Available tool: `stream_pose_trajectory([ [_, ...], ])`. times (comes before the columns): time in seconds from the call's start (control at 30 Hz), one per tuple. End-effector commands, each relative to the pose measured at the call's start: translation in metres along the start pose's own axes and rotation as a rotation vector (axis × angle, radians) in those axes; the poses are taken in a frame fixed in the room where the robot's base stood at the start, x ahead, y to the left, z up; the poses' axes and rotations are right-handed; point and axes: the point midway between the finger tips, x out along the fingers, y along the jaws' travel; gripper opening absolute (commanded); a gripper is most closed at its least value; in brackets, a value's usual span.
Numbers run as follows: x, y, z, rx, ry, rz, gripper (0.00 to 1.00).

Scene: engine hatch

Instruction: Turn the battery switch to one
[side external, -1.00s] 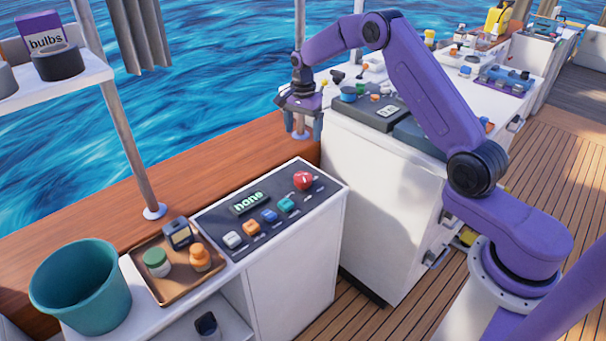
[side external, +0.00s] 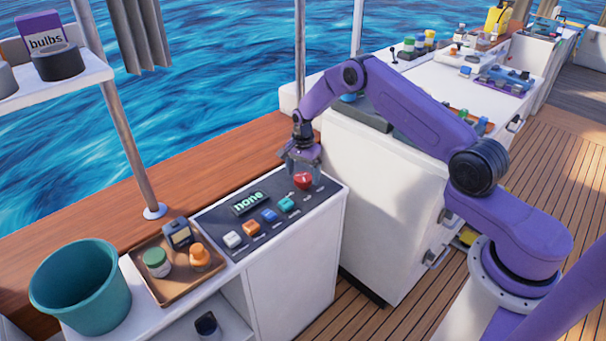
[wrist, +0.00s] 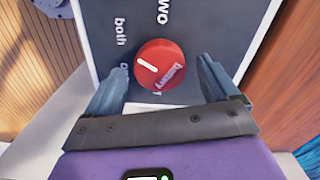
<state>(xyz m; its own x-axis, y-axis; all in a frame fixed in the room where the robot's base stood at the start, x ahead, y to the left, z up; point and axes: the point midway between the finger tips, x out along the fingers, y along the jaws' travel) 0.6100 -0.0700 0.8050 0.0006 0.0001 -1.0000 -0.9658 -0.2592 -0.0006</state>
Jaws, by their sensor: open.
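The battery switch is a round red knob (side external: 303,181) at the right end of the dark panel (side external: 232,218); the panel's display (side external: 249,203) reads "none". In the wrist view the red knob (wrist: 160,64) has a white mark pointing up and left. The words "both" and "two" show on the panel around it; another label at lower left is partly hidden by a finger. My gripper (side external: 303,175) is open above the knob. In the wrist view its two fingers (wrist: 163,85) stand either side of the knob's lower part, with visible gaps, holding nothing.
A row of coloured switches (side external: 269,215) lies left of the knob on the panel. A brown tray (side external: 170,291) with jars and a teal bucket (side external: 82,290) stand further left. A white cabinet (side external: 380,190) stands close on the right.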

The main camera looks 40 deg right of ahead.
Motion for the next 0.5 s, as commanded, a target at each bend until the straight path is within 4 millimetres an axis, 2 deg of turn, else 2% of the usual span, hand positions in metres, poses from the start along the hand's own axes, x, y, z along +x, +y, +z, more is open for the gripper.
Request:
stream_pose_trajectory([
  [0.1,0.007,0.0004,0.0,0.0,0.0,0.001,0.88],
  [0.4,0.0086,0.0001,-0.0001,0.0,0.0,0.0,0.88],
  [0.43,0.0085,0.0001,-0.0001,0.0,0.0,0.0,0.85],
  [0.5,0.0085,0.0002,-0.0001,0.0,0.0,0.0,0.62],
])
